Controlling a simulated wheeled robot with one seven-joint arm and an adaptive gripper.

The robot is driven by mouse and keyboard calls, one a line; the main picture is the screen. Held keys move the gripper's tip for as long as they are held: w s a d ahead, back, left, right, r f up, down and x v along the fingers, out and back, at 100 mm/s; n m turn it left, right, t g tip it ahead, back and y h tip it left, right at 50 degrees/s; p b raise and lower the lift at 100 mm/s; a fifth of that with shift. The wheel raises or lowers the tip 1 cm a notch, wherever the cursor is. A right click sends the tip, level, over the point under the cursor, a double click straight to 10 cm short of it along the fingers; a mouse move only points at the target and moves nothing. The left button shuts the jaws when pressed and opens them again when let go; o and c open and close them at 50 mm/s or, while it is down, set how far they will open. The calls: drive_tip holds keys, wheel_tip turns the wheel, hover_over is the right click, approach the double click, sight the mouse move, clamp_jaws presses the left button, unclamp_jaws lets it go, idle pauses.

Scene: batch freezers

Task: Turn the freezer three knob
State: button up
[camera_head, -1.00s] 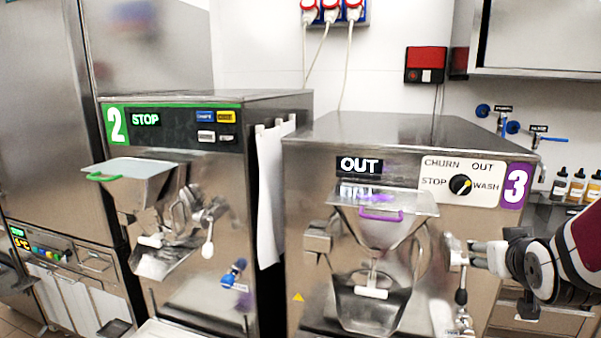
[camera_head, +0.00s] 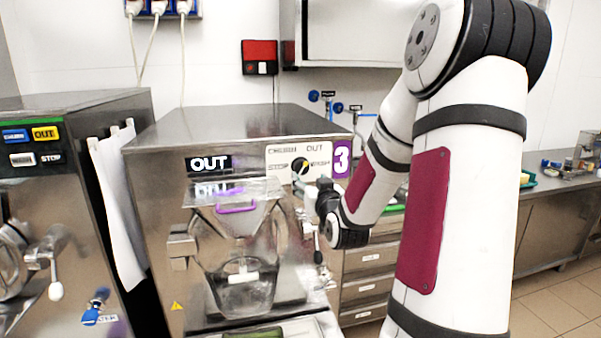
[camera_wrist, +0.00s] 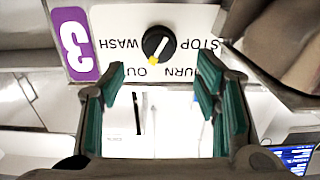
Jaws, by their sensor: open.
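The freezer three knob (camera_head: 299,166) is a round black dial on the white panel (camera_head: 280,151) beside the purple "3" label. In the wrist view, which shows the panel upside down, the knob (camera_wrist: 158,43) has a yellow pointer mark directed toward OUT. My gripper (camera_wrist: 160,78) is open, with green pads on its fingers. The knob lies just beyond the fingertips, roughly centred between them, and nothing is held. In the head view my gripper (camera_head: 318,190) is just below and right of the knob; its fingertips are hard to make out there.
Freezer three (camera_head: 155,215) has a hopper with a purple handle (camera_head: 236,208) left of my gripper and a black-knobbed lever (camera_head: 318,256) below it. Freezer two (camera_head: 75,180) stands left. A steel counter with drawers (camera_head: 368,257) lies behind my arm. Floor is visible at right.

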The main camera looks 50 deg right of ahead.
sight(302, 169)
drive_tip(key=x, duration=0.7)
drive_tip(key=shift+w+d, duration=0.25)
drive_tip(key=shift+w, duration=0.1)
drive_tip(key=c, duration=1.1)
